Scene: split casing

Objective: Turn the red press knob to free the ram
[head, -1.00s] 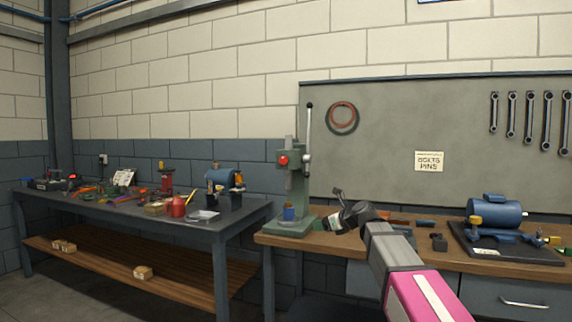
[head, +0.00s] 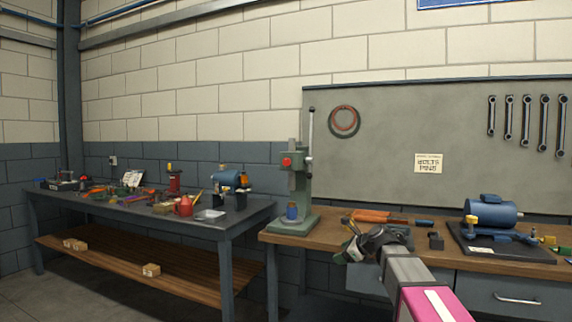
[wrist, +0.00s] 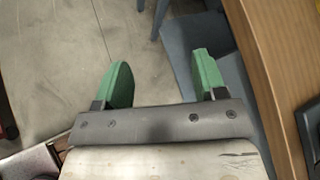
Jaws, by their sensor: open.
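The red press knob (head: 287,162) sits on the front left of the green press (head: 300,185), which stands upright at the left end of the right workbench. The press has a tall lever at its right side. A blue part (head: 291,211) stands on its base under the ram. My gripper (head: 349,250) is in front of the bench edge, right of the press and lower than the knob, apart from both. In the wrist view my gripper's green fingers (wrist: 163,82) are spread with nothing between them. The knob and press are not in the wrist view.
The right wooden bench (head: 330,236) carries an orange-handled tool (head: 372,216) and a blue motor (head: 492,212). A second bench (head: 130,213) with many small items stands at left. Wrenches hang on the grey board (head: 400,130). The floor between the benches looks clear.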

